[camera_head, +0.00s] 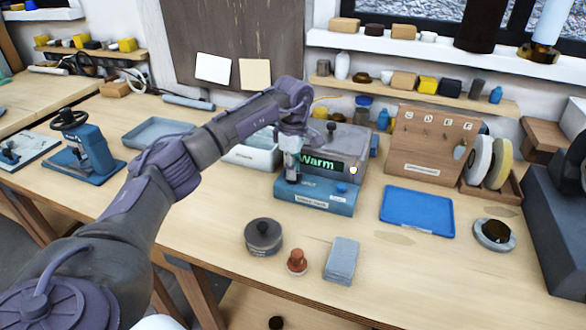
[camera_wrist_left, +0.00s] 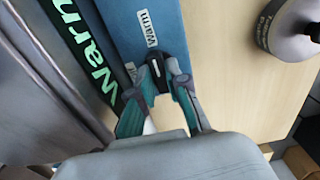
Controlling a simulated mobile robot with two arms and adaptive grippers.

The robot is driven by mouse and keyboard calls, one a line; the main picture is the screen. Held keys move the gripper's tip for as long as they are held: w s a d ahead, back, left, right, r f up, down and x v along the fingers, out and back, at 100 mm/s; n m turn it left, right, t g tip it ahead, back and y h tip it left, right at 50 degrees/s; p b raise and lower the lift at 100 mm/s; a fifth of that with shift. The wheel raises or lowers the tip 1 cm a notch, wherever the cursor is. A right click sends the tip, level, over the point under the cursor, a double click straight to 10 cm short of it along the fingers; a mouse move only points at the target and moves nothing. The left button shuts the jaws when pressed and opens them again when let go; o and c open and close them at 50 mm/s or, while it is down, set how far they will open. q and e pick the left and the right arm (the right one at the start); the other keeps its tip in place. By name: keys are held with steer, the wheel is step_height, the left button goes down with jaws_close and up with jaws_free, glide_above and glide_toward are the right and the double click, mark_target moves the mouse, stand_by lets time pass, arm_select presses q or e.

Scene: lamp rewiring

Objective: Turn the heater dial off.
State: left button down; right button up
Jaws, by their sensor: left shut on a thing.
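The heater has a blue base (camera_head: 330,203) and a grey body with a dark display reading "Warm" (camera_head: 316,164) in green. My left gripper (camera_head: 291,176) reaches down in front of the display at the left part of the base. In the left wrist view the blue base (camera_wrist_left: 165,18) bears a small white "Warm" label (camera_wrist_left: 147,27). There my left gripper (camera_wrist_left: 162,78) is shut on the small dark heater dial (camera_wrist_left: 157,68), with a finger on either side. The fingers hide much of the dial, and its exact pointing is hard to tell. My right gripper is not in view.
A round dark tin (camera_head: 263,238), an orange-brown stamp-like knob (camera_head: 296,262) and a grey block (camera_head: 342,260) stand before the heater. A blue tray (camera_head: 417,212) lies to the right and a pale bin (camera_head: 250,154) stands to the left. A wooden rack (camera_head: 432,150) stands behind.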

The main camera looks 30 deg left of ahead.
arm_select(q)
steer(key=shift+n, duration=0.3)
steer(key=n+p, duration=0.1)
steer(key=n, duration=0.2)
steer(key=shift+r+n, duration=0.1)
steer(key=shift+n, duration=0.2)
steer(key=n+p, duration=0.1)
steer(key=n, duration=0.3)
steer(key=n+p, duration=0.1)
steer(key=n, duration=0.4)
steer(key=shift+n+p, duration=0.4)
steer(key=shift+n, duration=1.9)
steer(key=shift+w, duration=0.1)
steer(key=c, duration=1.1)
jaws_free()
steer(key=shift+c, duration=0.2)
